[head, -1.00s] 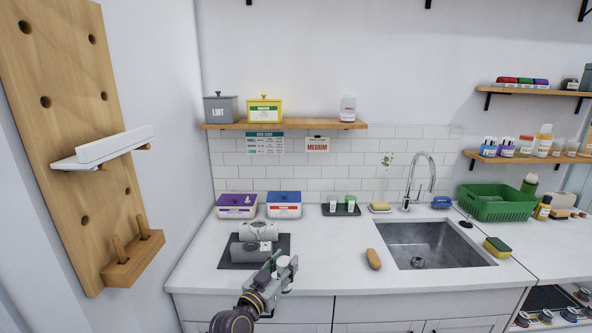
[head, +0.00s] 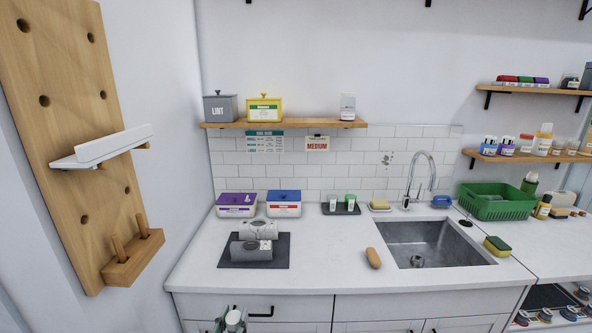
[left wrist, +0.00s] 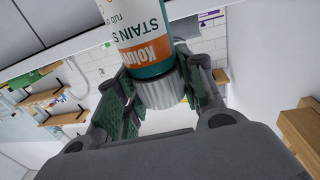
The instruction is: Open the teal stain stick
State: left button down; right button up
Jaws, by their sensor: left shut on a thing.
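The teal stain stick (left wrist: 145,40) fills the top of the left wrist view, with a white label, an orange band and a teal rim. A grey ribbed cap (left wrist: 160,88) is on its near end. My left gripper (left wrist: 160,78) is shut on the stain stick, its fingers at either side around the ribbed cap and teal rim. The stick's far end is out of the frame. In the head view the left gripper (head: 232,319) is at the bottom edge, in front of the lower cabinet. My right gripper is not in view.
The white counter (head: 330,262) has free room in the middle. A dark mat (head: 284,258) with grey rolled items lies at its left. A brown brush (head: 373,258) lies near the sink (head: 440,249). A pegboard (head: 70,120) stands at the left.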

pick_arm(q)
jog(key=s+a+f+n+y, duration=0.1)
jog(key=s+a+f+y, duration=0.1)
jog(key=s+a+f, duration=0.1)
jog(key=shift+s+a, duration=0.85)
jog(key=shift+s, duration=0.05)
jog(key=d+r+m+g+h, duration=0.2)
jog(key=d+r+h, duration=0.3)
jog(key=d, duration=0.3)
jog(key=w+d+r+m+g+h, duration=0.1)
jog(key=d+r+m+g+h, duration=0.1)
jog(key=d+r+m+h, duration=0.3)
jog(key=shift+w+d+r+m+h, duration=0.25)
jog(key=shift+d+r+h, duration=0.4)
jog(key=shift+d, duration=0.9)
